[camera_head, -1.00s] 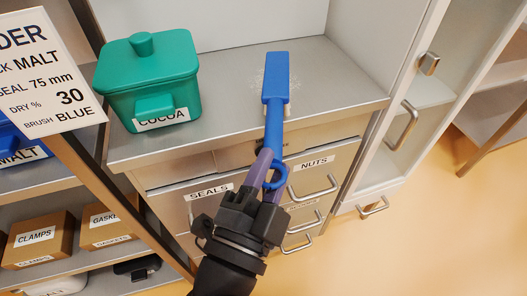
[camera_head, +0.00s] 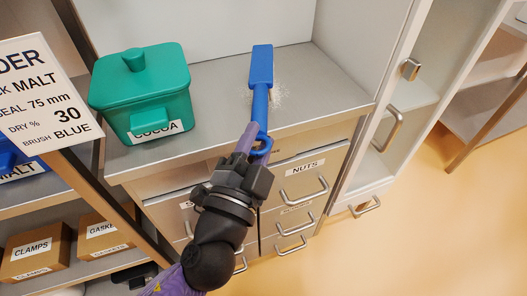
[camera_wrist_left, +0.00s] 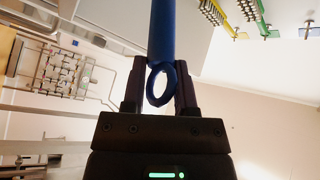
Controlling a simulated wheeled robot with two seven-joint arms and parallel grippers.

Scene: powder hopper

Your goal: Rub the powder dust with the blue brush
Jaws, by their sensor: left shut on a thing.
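The blue brush (camera_head: 262,68) has a flat rectangular head and a round handle ending in a ring. My left gripper (camera_head: 252,140) is shut on the handle near the ring. In the left wrist view the handle (camera_wrist_left: 162,35) stands between the fingers of the gripper (camera_wrist_left: 160,88). The brush head is over the grey counter, at the patch of pale powder dust (camera_head: 279,94). The dust shows mainly at the right of the head; the head hides part of it. I cannot tell whether the bristles touch the counter. My right gripper is not in view.
A green lidded COCOA box (camera_head: 142,92) stands on the counter (camera_head: 215,92) left of the brush. A sign (camera_head: 45,90) reads BRUSH BLUE at the far left. Drawers with handles (camera_head: 303,188) are below, and a cabinet side wall rises at the right.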

